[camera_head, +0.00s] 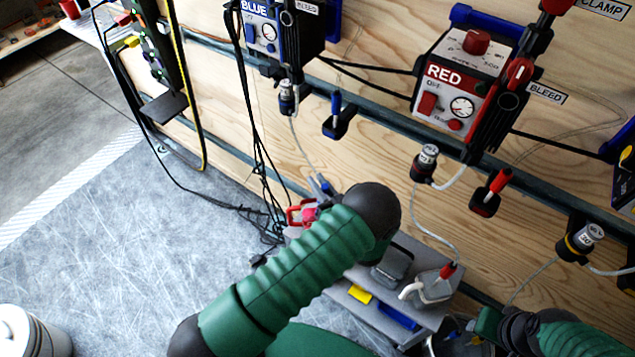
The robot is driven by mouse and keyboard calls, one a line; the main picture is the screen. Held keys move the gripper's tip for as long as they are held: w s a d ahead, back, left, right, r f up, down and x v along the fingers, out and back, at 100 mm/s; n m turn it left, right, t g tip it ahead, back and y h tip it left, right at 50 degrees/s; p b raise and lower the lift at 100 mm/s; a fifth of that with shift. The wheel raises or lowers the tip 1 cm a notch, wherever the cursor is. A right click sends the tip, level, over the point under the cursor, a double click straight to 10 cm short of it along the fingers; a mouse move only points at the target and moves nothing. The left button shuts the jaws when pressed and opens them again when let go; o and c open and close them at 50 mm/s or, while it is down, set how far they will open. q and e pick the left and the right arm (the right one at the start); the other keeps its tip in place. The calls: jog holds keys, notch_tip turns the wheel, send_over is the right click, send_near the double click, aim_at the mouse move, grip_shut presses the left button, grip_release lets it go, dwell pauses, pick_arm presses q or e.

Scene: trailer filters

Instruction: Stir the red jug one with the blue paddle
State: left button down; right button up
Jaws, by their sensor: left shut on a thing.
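A white jug (433,287) with a pale handle stands on the grey shelf below the RED box. A red-tipped tube end (447,271) meets it. My left arm (290,268) in its green sleeve reaches across the middle, and its dark joint (372,210) is left of the jug. My left gripper is mostly hidden under the arm; what it holds is not clear. A flat blue piece (398,317) lies low on the shelf; I cannot tell whether it is the blue paddle.
The RED box (460,85) and BLUE box (275,30) hang on the wooden wall with thin tubes and black cables. A grey shelf (440,312) juts out below. A red clip-like thing (302,214) sits beside my arm. The grey tabletop (130,250) at left is mostly clear, with a white tub (30,330).

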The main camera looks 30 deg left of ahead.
pick_arm(q)
notch_tip(320, 180, up, 14)
jog(key=p, duration=1.1)
jog(key=shift+p, duration=0.35)
dwell(0.5)
